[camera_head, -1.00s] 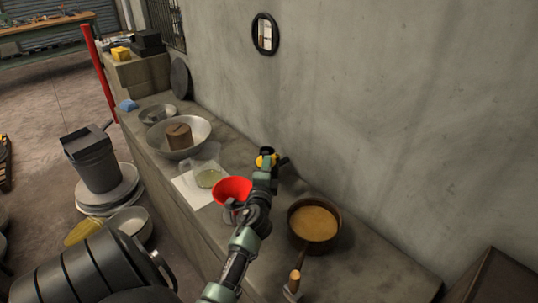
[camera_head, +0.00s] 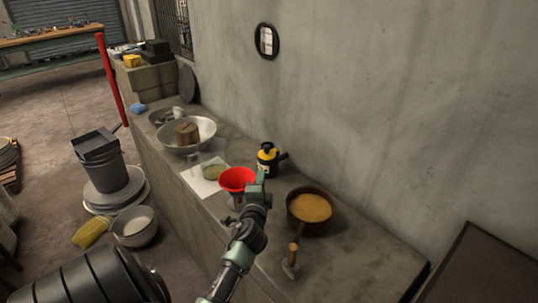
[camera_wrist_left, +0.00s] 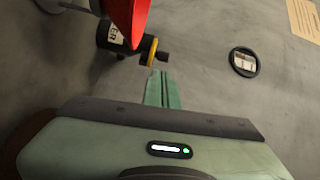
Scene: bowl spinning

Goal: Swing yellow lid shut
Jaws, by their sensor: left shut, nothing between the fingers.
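A black canister with a pale label (camera_head: 268,166) stands on the concrete counter near the wall, with a dark spout or handle to its right. Its yellow lid (camera_head: 267,154) is on top; I cannot tell how far it is open. In the left wrist view the canister (camera_wrist_left: 117,37) lies sideways in the picture and its yellow lid (camera_wrist_left: 150,50) shows just beyond my fingertips. My left gripper (camera_head: 262,179) is shut and empty, in front of the canister and apart from it. It also shows in the left wrist view (camera_wrist_left: 161,82). My right gripper is out of view.
A red funnel (camera_head: 237,180) is close beside my left gripper. A brown pan (camera_head: 292,222) with orange-yellow contents stands to the right. A metal bowl (camera_head: 206,126) holding a brown block is farther left. The counter's right end (camera_head: 365,262) is clear.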

